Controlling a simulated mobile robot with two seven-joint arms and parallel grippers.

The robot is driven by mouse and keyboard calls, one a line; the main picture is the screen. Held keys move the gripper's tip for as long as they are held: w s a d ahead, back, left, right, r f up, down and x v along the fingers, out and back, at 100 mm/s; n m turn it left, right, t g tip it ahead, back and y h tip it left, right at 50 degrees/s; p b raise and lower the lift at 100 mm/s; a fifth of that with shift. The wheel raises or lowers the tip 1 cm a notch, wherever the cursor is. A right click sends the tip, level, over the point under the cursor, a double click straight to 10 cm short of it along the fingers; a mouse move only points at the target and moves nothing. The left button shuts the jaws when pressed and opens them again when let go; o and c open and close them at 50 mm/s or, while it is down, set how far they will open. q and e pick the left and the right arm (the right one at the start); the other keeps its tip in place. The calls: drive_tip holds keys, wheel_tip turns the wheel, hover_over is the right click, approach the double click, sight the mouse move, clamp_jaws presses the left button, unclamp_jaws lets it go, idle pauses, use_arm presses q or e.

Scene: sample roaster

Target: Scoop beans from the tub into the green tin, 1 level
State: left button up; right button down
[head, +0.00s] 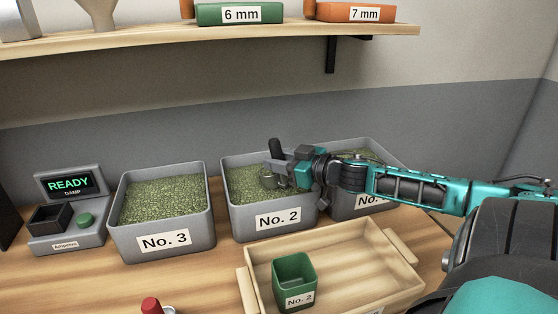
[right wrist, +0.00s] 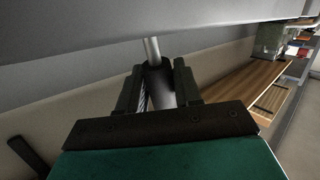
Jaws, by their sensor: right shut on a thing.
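My right gripper (head: 284,160) is above the grey tub labelled No. 2 (head: 278,222), which is full of green beans (head: 242,180). It is shut on the dark upright handle of a scoop (head: 275,149). The handle also shows between the fingers of my right gripper (right wrist: 160,80) in the right wrist view, with a metal shaft (right wrist: 151,48) beyond it. The scoop's lower end is at the beans; I cannot tell how full it is. The green tin (head: 294,281), labelled No. 2, stands upright in the wooden tray; no beans show in it. My left gripper is not in view.
Tub No. 3 (head: 165,241) stands to the left, and another bean tub (head: 350,208) to the right, partly behind my arm. The wooden tray (head: 375,262) is in front. A device reading READY (head: 68,186) stands far left. A shelf (head: 150,43) runs above.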

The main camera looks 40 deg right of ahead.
drive_tip(key=shift+r, duration=4.3)
drive_tip(key=shift+s, duration=0.1)
